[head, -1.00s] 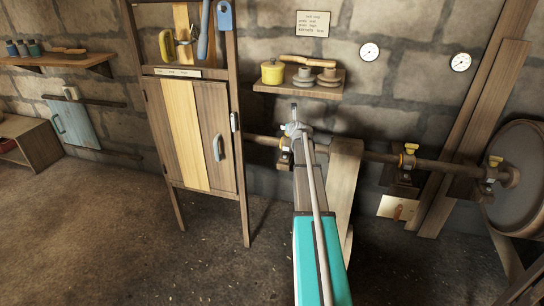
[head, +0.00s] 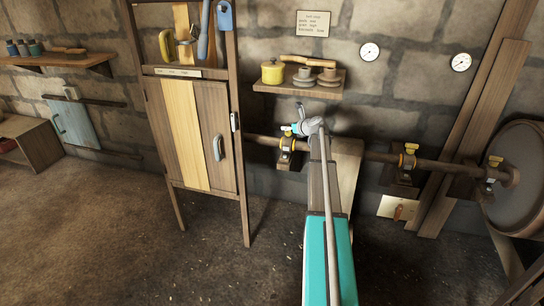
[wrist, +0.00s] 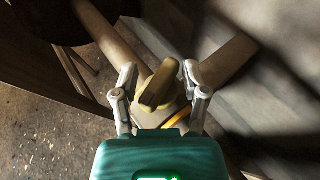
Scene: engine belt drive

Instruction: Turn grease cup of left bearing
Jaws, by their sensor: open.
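The grease cup of the left bearing (head: 288,141) has a yellow winged cap and sits on top of the bearing on the shaft. The cap also shows in the wrist view (wrist: 160,86), in the middle, between the fingers. My gripper (wrist: 158,75) is open, with one grey finger on each side of the cap and visible gaps to it. In the head view my gripper (head: 291,130) is just above the left bearing, and its fingers are too small to make out clearly. How far the fingertips reach down beside the cap cannot be told.
The shaft (head: 377,156) runs along the stone wall, with a middle bearing (head: 408,160) and a right bearing (head: 490,172) further right. A wooden cabinet (head: 190,130) stands close on the left. A shelf (head: 300,88) with a yellow pot and cups hangs above my gripper.

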